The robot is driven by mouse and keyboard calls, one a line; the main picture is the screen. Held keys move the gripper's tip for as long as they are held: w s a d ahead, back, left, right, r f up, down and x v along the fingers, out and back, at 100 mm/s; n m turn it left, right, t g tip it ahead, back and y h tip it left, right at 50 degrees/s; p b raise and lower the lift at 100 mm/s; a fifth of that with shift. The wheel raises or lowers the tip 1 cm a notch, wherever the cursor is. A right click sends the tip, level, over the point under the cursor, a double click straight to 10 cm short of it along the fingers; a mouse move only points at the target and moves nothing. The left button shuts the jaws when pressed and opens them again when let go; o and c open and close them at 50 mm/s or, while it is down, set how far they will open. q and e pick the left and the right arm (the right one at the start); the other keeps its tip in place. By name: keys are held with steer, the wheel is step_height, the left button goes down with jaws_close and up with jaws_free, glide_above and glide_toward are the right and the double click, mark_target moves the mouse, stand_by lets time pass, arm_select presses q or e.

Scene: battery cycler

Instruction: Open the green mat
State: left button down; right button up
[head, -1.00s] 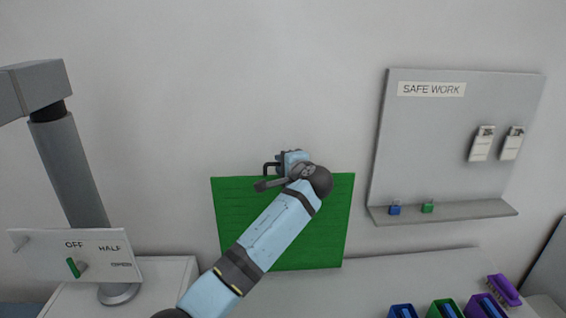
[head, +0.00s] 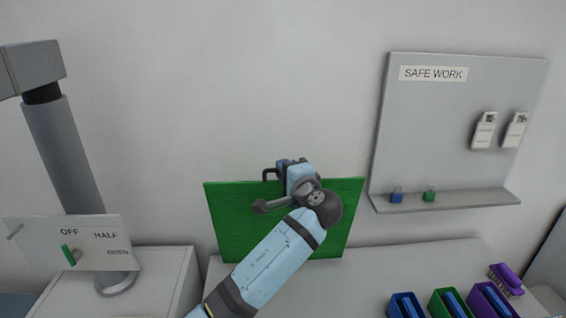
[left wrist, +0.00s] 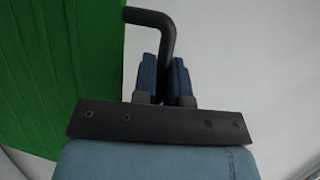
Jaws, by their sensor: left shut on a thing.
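The green mat (head: 232,222) stands as an upright, ridged panel at the back of the grey work surface, in the middle of the head view. It fills the left of the left wrist view (left wrist: 60,70). A black bent handle (head: 269,174) shows at its top edge; in the left wrist view the handle (left wrist: 150,17) runs down between the fingers. My left gripper (head: 288,165) is shut on this handle, and its blue fingers (left wrist: 164,70) show on both sides of the bar. My left arm hides part of the mat's middle and right. My right gripper is not in view.
A switch panel marked OFF and HALF (head: 65,243) stands at left by a grey post (head: 65,155). A SAFE WORK board (head: 430,130) with padlocks on its shelf hangs at right. Coloured bins (head: 448,303) and a purple brush (head: 507,279) sit at front right.

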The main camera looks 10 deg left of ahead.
arm_select(q)
steer(key=s+d+f+n+t+y+b, duration=0.1)
steer(key=s+d+f+b, duration=0.1)
steer(key=s+b, duration=0.3)
steer(key=s+d+f+n+t+y+b, duration=0.1)
steer(key=s+d+f+y+b, duration=0.1)
steer(key=s+f+b, duration=0.3)
steer(key=shift+s+t+b, duration=0.3)
steer(key=shift+s+b, duration=0.1)
steer(key=shift+s, duration=2)
steer(key=shift+d, duration=0.1)
